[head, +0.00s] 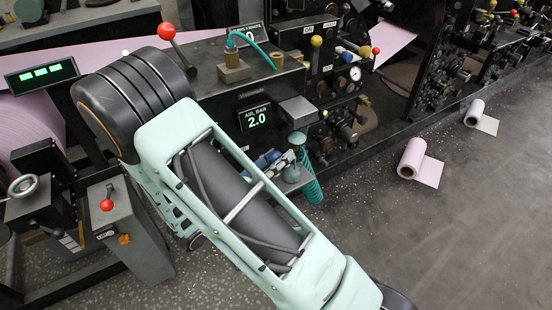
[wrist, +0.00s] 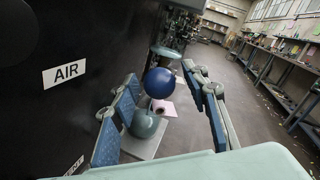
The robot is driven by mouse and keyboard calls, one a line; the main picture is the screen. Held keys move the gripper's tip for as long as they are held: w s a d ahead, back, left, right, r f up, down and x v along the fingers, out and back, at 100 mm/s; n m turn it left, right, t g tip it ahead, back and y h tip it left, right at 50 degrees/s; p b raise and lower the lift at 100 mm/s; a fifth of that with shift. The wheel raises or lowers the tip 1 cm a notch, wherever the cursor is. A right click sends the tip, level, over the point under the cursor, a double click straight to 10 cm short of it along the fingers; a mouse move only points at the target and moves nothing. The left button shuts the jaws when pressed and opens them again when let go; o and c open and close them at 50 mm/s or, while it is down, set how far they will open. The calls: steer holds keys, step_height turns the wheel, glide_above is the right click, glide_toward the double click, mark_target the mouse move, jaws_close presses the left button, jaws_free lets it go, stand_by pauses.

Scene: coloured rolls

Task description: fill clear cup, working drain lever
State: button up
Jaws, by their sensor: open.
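A blue ball knob (wrist: 159,83) shows in the wrist view between the fingers of my gripper (wrist: 161,76). The fingers are open with a gap on the right; I cannot tell whether the left finger touches the knob. Below the knob, a rounded grey-green vessel (wrist: 146,123) sits on a pale shelf (wrist: 152,147). It may be the cup; its fill level cannot be made out. In the head view a small rounded vessel (head: 291,174) stands on the shelf under a grey box (head: 297,112). The blue finger pads (head: 268,159) show just left of it, partly behind my arm.
A black panel labelled AIR (wrist: 64,72) stands close on the left in the wrist view.

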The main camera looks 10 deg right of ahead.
steer(key=shift+c, duration=0.4)
steer(key=c, duration=1.1)
steer(key=shift+f, duration=0.35)
jaws_close()
steer(key=shift+f+n+t+h+b, duration=0.2)
steer(key=shift+n+t+h+b, duration=0.1)
steer(key=shift+t+h+b, duration=0.4)
steer(key=o, duration=1.2)
jaws_free()
steer(key=shift+a, duration=0.1)
steer(key=v, duration=1.2)
